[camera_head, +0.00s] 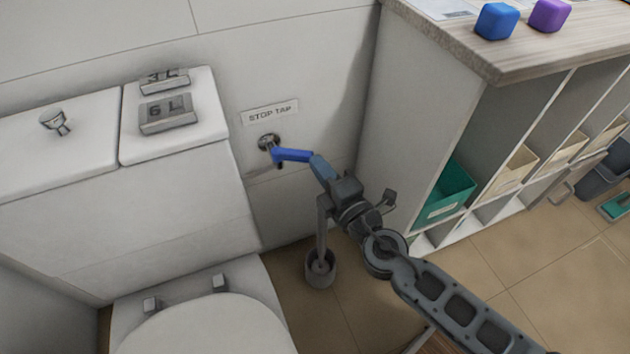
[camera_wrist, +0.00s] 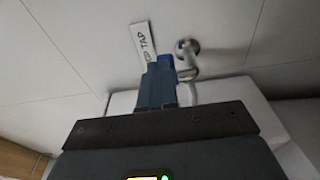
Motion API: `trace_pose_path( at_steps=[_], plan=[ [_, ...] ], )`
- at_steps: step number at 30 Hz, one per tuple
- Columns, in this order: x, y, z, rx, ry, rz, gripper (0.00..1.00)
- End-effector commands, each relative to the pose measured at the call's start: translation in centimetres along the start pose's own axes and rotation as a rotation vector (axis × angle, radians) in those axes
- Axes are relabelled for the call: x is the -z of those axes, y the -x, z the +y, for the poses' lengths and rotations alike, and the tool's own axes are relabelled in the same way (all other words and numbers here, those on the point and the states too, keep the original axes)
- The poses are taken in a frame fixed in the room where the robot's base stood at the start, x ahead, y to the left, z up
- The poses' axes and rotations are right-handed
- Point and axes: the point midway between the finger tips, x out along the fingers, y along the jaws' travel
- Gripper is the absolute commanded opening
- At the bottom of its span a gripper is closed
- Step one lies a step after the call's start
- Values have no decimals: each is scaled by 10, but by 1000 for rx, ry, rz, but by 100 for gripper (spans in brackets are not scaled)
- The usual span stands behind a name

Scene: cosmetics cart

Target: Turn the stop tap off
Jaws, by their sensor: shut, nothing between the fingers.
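The stop tap (camera_head: 270,143) is on the wall beside the toilet cistern, under a "STOP TAP" label (camera_head: 269,112).
The toilet cistern (camera_head: 60,190) stands left of the tap. A toilet brush holder (camera_head: 320,268) is on the floor below my gripper. A shelf unit (camera_head: 400,120) with a green bin (camera_head: 450,190) stands to the right. Blue (camera_head: 497,21) and purple (camera_head: 549,14) blocks sit on its top.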

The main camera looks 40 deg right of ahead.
Motion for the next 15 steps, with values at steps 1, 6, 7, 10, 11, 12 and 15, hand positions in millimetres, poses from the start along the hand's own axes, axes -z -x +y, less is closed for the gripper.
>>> trace_pose_path(
  at_steps=[1, 6, 7, 10, 11, 12, 15],
  plan=[
    [-5, -3, -2, -2, -1, -3, 0],
    [-16, -13, 0, -2, -1, -4, 0],
    [-18, -14, 0, -2, 0, -4, 0],
    [-23, -19, 0, 0, -1, -4, 0],
    [-24, -21, 0, 0, -1, -3, 0],
    [-25, -23, 0, 0, 0, -3, 0],
    [-28, -27, 0, 0, 0, -3, 0]
  ],
)
